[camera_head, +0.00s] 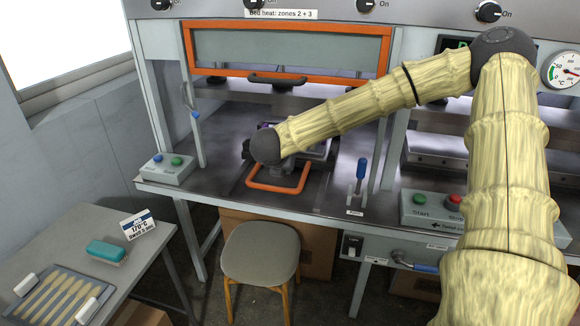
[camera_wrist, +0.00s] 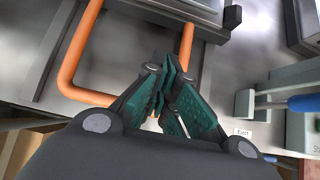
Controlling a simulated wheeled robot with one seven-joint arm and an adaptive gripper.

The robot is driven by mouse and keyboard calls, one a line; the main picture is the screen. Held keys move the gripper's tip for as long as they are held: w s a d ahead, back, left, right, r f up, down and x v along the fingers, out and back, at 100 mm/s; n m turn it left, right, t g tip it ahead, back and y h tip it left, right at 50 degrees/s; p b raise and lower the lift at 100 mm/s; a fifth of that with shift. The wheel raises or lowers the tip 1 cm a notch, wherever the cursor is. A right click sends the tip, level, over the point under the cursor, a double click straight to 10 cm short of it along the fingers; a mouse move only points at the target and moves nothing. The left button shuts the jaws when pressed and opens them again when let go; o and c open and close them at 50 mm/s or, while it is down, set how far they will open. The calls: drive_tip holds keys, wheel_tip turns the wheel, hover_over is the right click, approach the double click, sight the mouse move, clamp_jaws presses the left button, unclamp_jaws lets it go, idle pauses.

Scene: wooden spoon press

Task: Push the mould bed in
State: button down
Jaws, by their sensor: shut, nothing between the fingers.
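The mould bed (camera_head: 318,150) is a grey metal plate in the left press, partly hidden behind my arm in the head view. Its orange U-shaped handle (camera_head: 277,188) sticks out over the front of the press table. In the wrist view, the bed's edge (camera_wrist: 197,12) is at the top and the orange handle (camera_wrist: 70,72) runs from upper left to the middle. My gripper (camera_wrist: 172,72) has teal fingers closed together, with nothing between them. The fingers overlap the handle's near right part in that view; I cannot tell whether they touch it.
An orange-framed guard (camera_head: 384,55) is raised above the bed. A blue lever (camera_head: 361,170) stands right of the handle. A button box (camera_head: 167,168) is at left. A stool (camera_head: 262,250) stands in front.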

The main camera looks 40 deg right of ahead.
drive_tip(key=x, duration=0.3)
drive_tip(key=p+x, duration=0.1)
drive_tip(key=x, duration=0.2)
drive_tip(key=p+x, duration=0.1)
drive_tip(key=x, duration=0.2)
drive_tip(key=shift+s+d, duration=0.25)
drive_tip(key=shift+w+d+f+p, duration=0.15)
drive_tip(key=shift+w+d+p, duration=0.45)
drive_tip(key=shift+w+d, duration=0.9)
drive_tip(key=shift+d, duration=0.15)
